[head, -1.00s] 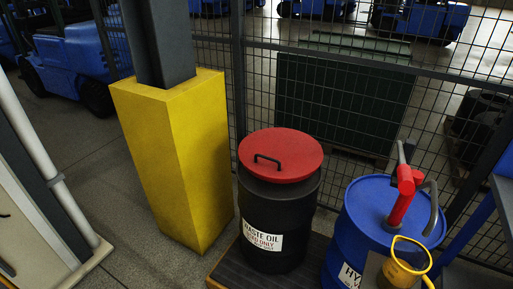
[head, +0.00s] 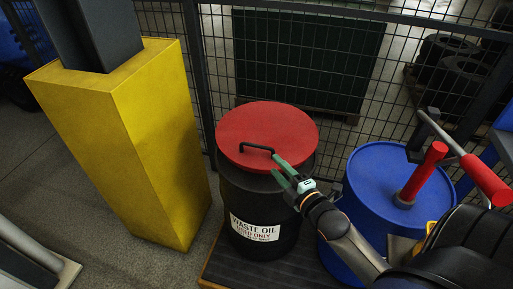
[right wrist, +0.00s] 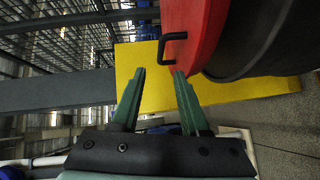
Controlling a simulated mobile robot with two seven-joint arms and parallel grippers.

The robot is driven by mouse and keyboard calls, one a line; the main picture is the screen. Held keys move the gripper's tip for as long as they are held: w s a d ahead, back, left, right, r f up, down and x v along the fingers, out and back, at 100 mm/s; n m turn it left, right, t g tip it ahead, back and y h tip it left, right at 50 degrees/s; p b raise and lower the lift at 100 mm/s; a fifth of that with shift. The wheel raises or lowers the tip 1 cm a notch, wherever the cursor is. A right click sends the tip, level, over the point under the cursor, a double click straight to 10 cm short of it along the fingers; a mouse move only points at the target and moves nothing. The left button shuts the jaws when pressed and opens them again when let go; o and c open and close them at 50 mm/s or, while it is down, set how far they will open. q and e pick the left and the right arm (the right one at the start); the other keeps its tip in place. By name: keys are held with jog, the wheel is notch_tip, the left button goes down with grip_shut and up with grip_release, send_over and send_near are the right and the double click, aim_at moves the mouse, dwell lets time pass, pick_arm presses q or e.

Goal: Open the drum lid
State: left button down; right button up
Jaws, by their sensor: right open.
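The black drum (head: 262,210) stands upright with a white "WASTE OIL" label. Its red lid (head: 268,128) lies on top and looks closed. A black handle (head: 256,149) stands on the lid's near side. My right gripper (head: 279,167) has green fingers and is at the lid's near edge, close to the handle. In the right wrist view my right gripper (right wrist: 158,75) is open and empty, with the red lid (right wrist: 190,30) and the handle (right wrist: 170,47) just beyond its fingertips. My left gripper is not in view.
A blue drum (head: 375,185) with a red-handled pump (head: 422,172) stands to the right, beside my right arm. A yellow column guard (head: 150,140) stands to the left. A wire mesh fence (head: 375,85) runs behind. The drums share a dark platform (head: 290,267).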

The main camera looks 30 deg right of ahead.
aim_at(258, 147)
jog(key=w, duration=0.4)
jog(key=w+f, duration=0.1)
jog(key=w, duration=0.7)
jog(key=shift+d+f+b, duration=0.3)
jog(key=shift+d+f, duration=0.1)
grip_shut()
dwell(0.8)
